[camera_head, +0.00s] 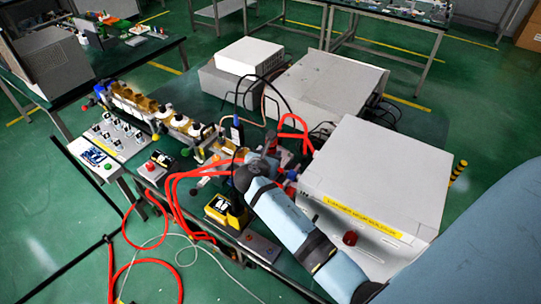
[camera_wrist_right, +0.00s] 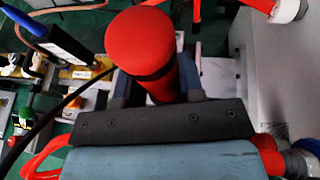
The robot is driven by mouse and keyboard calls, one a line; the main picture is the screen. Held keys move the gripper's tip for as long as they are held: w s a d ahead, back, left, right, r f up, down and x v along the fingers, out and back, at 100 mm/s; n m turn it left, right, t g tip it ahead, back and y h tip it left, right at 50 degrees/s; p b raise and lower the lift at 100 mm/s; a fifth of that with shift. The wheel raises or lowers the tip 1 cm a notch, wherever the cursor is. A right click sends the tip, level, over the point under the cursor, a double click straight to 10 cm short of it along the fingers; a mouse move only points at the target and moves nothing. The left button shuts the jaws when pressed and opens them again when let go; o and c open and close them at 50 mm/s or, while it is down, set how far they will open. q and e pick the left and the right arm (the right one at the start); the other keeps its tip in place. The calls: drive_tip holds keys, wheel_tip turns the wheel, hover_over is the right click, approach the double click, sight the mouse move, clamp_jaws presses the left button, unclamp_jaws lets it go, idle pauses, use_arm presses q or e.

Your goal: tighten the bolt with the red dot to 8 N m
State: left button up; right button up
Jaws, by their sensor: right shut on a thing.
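My right arm comes in from the lower right in the head view, and its gripper (camera_head: 266,160) is over the table's middle, left of the large grey cabinet. In the right wrist view the gripper (camera_wrist_right: 157,88) is shut on a red-handled tool (camera_wrist_right: 141,42). The tool's thick round red end and black band face the camera; its far end is hidden. I cannot make out the bolt with the red dot or whether the tool touches it. My left gripper is not in view.
The grey cabinet (camera_head: 375,180) with a yellow label stands close on the right. Red hoses (camera_head: 178,190) loop over the table's front edge to the floor. A yellow device (camera_head: 227,210), a switch panel (camera_head: 110,137) and brass-coloured waveguide parts (camera_head: 135,100) crowd the table.

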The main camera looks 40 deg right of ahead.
drive_tip(key=shift+r, duration=4.55)
